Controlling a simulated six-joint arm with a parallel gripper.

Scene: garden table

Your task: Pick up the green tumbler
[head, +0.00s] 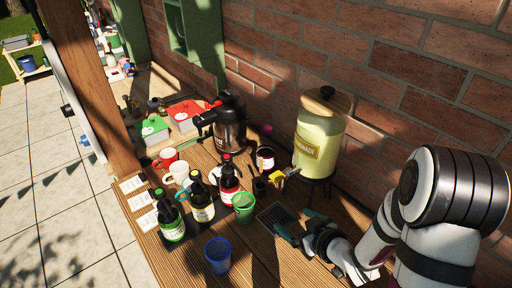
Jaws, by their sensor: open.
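Several bottles (202,205) stand left of the green tumbler on a dark mat. A dark drip grid (274,215) lies between tumbler and gripper. A lemonade dispenser (317,146) stands behind, near the brick wall (410,60). Mugs (176,172) and a black urn (230,125) stand farther back.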

